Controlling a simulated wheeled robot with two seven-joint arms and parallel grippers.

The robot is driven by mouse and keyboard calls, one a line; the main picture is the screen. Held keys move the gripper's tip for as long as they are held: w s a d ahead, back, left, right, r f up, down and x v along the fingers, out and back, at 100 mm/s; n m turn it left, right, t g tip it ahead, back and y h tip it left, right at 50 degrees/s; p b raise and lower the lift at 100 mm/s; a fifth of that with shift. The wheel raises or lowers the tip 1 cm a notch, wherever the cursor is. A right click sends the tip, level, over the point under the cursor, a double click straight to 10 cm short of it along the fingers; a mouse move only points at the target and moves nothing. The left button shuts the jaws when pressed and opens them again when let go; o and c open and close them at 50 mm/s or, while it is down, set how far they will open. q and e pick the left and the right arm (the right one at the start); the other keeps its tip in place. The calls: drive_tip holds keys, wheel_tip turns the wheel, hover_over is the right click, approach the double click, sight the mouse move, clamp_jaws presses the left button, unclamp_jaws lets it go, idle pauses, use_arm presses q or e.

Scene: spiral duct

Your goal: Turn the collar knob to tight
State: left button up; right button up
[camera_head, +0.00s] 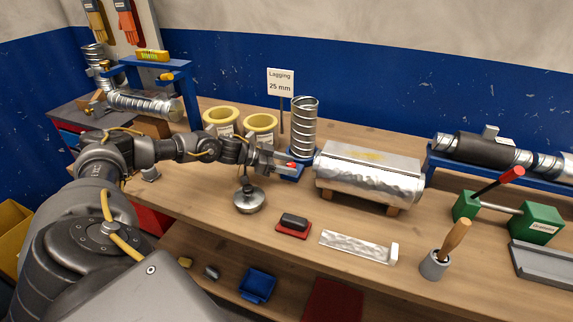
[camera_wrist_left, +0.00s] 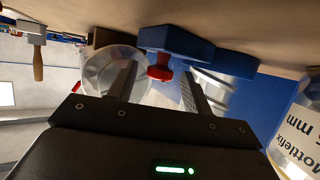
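An upright silver spiral duct (camera_head: 304,128) stands in a blue base (camera_head: 290,176) near the back of the bench. A small red knob (camera_head: 291,165) shows low at the duct's front. My left gripper (camera_head: 284,168) reaches in from the left, with its fingertips at the knob. In the left wrist view, the red knob (camera_wrist_left: 160,68) projects from a blue block (camera_wrist_left: 176,42). It appears between the tips of the two spread fingers (camera_wrist_left: 157,85), with gaps on both sides. Whether a finger touches it is unclear. Any mark for tight is not legible. My right gripper is not in view.
A foil-wrapped cylinder (camera_head: 368,180) lies close to the right of the duct. Yellow-rimmed rolls (camera_head: 221,120) stand behind my left forearm. A round metal piece (camera_head: 249,201) sits below it. A dark block (camera_head: 293,221) and a foil strip (camera_head: 355,246) lie in front.

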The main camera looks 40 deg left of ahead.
use_arm(q)
drive_tip(key=b+v, duration=0.3)
drive_tip(key=v, duration=0.6)
drive_tip(key=shift+s+a+f, duration=0.1)
drive_tip(key=shift+s+a, duration=0.05)
drive_tip(key=shift+a, duration=0.05)
drive_tip(key=shift+s+a+r, duration=0.4)
drive_tip(key=shift+s+r, duration=0.05)
